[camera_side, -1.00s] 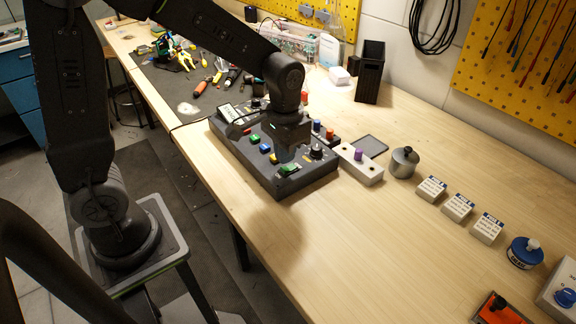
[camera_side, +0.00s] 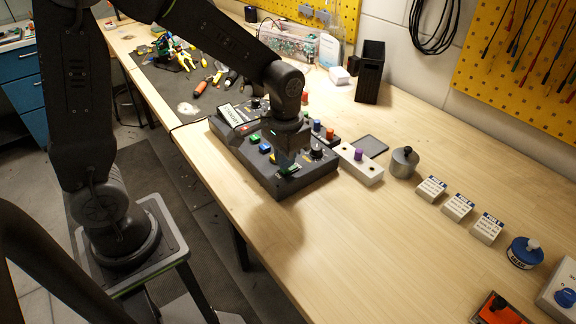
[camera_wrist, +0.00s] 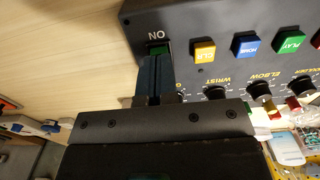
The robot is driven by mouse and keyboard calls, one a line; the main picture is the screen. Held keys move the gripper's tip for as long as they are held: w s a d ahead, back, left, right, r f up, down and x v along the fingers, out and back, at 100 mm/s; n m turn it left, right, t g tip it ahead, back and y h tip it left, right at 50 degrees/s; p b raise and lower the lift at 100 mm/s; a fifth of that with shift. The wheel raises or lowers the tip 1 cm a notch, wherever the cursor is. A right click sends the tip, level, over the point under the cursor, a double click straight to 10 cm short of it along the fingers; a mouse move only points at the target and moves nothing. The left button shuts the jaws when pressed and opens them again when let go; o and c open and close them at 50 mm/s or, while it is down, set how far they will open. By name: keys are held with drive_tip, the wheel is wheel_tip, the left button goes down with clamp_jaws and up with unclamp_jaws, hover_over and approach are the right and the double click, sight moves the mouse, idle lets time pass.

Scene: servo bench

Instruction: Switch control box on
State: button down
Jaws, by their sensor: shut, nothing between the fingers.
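The control box (camera_side: 318,174) is a dark grey panel lying on the bench. It carries coloured buttons, black knobs and a green switch (camera_side: 289,169) near its front end. In the wrist view the green switch (camera_wrist: 158,47) sits beside a white "ON" label that appears upside down. My gripper (camera_wrist: 153,60) is shut and empty, with its fingertips at the switch and partly covering it. I cannot tell whether they touch it. In the side view my gripper (camera_side: 284,162) points down over the box, close to the switch, its fingers dark against the panel.
A white block with a purple knob (camera_side: 358,155) and a grey weight (camera_side: 404,162) stand right of the box. Several small labelled blocks (camera_side: 431,187) and a blue tape roll (camera_side: 524,252) lie farther right. A black bin (camera_side: 370,72) stands behind. The front bench is clear.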

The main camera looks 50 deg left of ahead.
drive_tip(key=shift+f, duration=0.6)
drive_tip(key=shift+r, duration=3.5)
drive_tip(key=shift+r, duration=0.1)
drive_tip(key=shift+s+r, duration=0.25)
drive_tip(key=shift+r, duration=0.05)
drive_tip(key=s+r+t, duration=0.2)
drive_tip(key=s+r, duration=0.1)
drive_tip(key=s, duration=0.3)
drive_tip(key=s+r+t, duration=0.3)
drive_tip(key=s, duration=0.4)
drive_tip(key=shift+a+r+t, duration=0.3)
drive_tip(key=shift+a+r, duration=0.05)
drive_tip(key=shift+a, duration=0.1)
